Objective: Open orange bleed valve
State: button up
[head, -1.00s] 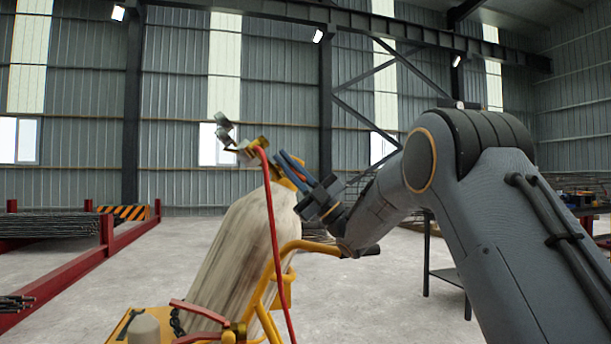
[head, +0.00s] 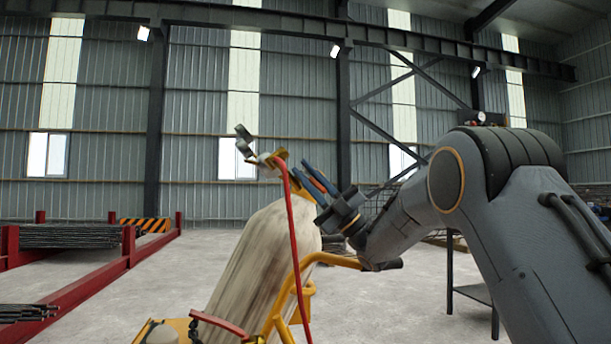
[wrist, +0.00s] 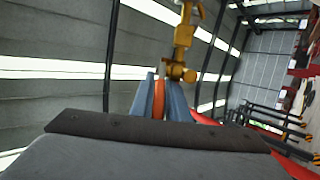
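The orange bleed valve shows as an orange handle (wrist: 159,100) between my gripper's two blue fingers in the wrist view. A yellow-brass valve fitting (wrist: 181,50) stands just beyond the fingertips. In the head view, my gripper (head: 312,180) is at the top of a dirty off-white cylinder (head: 258,255), to the right of its yellow fitting (head: 280,160). The fingers lie close on both sides of the orange handle and look shut on it. The handle's lower part is hidden between the fingers.
A red hose (head: 291,225) hangs from the fitting down across the cylinder. A yellow trolley frame (head: 290,285) holds the tilted cylinder, with a dark grip (head: 384,265) below my wrist. Red racks with rebar (head: 70,236) stand at left.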

jog(key=v, duration=0.7)
jog(key=shift+d+f, duration=0.3)
